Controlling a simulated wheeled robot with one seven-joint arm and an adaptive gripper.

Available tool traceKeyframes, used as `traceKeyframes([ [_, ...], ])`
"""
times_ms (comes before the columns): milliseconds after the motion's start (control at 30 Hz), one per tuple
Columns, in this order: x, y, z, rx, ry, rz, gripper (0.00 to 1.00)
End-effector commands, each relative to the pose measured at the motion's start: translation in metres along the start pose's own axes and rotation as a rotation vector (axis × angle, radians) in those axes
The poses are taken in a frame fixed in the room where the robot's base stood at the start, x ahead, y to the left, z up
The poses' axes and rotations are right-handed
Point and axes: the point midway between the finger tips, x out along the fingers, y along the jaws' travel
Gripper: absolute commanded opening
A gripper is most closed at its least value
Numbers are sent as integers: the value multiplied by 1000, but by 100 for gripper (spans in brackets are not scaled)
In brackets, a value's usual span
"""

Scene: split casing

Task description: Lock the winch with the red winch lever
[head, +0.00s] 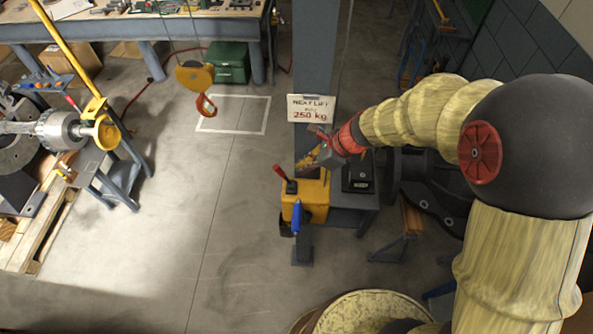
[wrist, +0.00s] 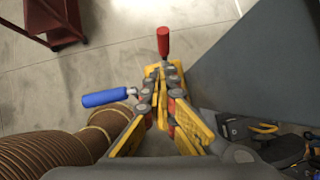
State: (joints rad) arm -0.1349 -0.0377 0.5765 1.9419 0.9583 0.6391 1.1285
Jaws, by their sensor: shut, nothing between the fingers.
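The yellow winch (head: 312,198) is mounted on a grey post. Its red winch lever (head: 281,172) sticks up from the left side of its top, tilted up and left. A blue crank handle (head: 296,217) is on the winch's near side. My gripper (head: 310,160) is above and behind the winch, to the right of the lever and apart from it in the head view. In the wrist view my gripper (wrist: 162,76) has its fingers together and empty. The lever's red grip (wrist: 163,40) shows just beyond the fingertips, and the blue handle (wrist: 105,97) is to their left. The fingers hide most of the winch there.
A grey column (head: 313,50) with a sign (head: 310,107) rises behind the winch. A black box (head: 357,171) stands right of it. An orange hook (head: 205,104) hangs near a white floor square (head: 234,131). A drum (head: 370,308) is in front. Floor left of the winch is clear.

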Motion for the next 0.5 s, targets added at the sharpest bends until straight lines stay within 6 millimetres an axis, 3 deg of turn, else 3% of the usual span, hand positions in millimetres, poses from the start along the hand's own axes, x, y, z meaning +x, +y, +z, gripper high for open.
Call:
traceKeyframes([
  [300, -58, 2, 12, 0, 0, -2, 0],
  [500, -73, 3, 15, 2, 1, 1, 0],
])
